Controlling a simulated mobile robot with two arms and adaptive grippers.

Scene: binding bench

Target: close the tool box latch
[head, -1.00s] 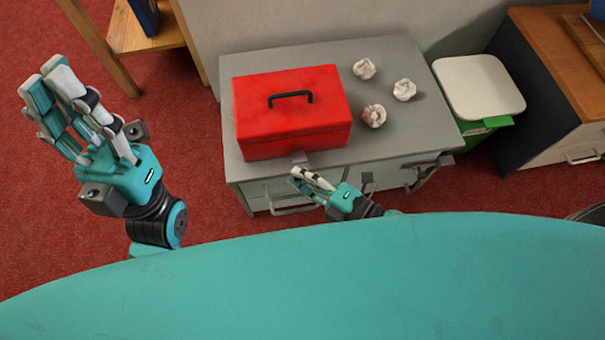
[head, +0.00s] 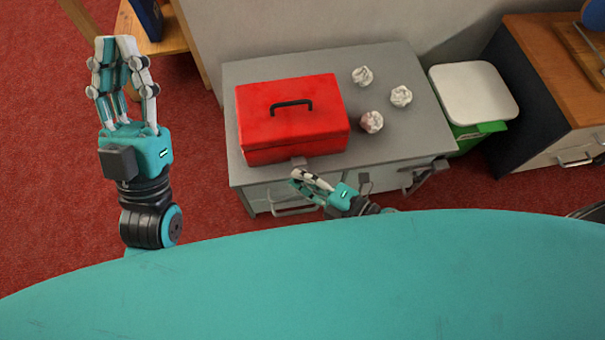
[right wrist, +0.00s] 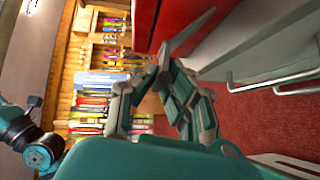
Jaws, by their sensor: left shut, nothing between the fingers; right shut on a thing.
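The red tool box (head: 292,120) stands on the grey cabinet with its lid down and a dark handle on top. A small grey latch (head: 299,161) sticks out at its lower front edge. My right gripper (head: 297,175) is at the front of the box, just below the latch. In the right wrist view its fingertips (right wrist: 165,62) are shut on the grey latch flap (right wrist: 187,36), which stands out from the red box (right wrist: 160,20). My left gripper (head: 118,42) is shut and empty, raised over the floor left of the cabinet, fingers pointing up the picture.
The grey cabinet (head: 240,172) has drawer handles on its front, close to my right gripper. Several crumpled paper balls (head: 372,122) lie right of the box. A green bin with a white lid (head: 474,92) stands right of the cabinet. Red floor is clear around my left gripper.

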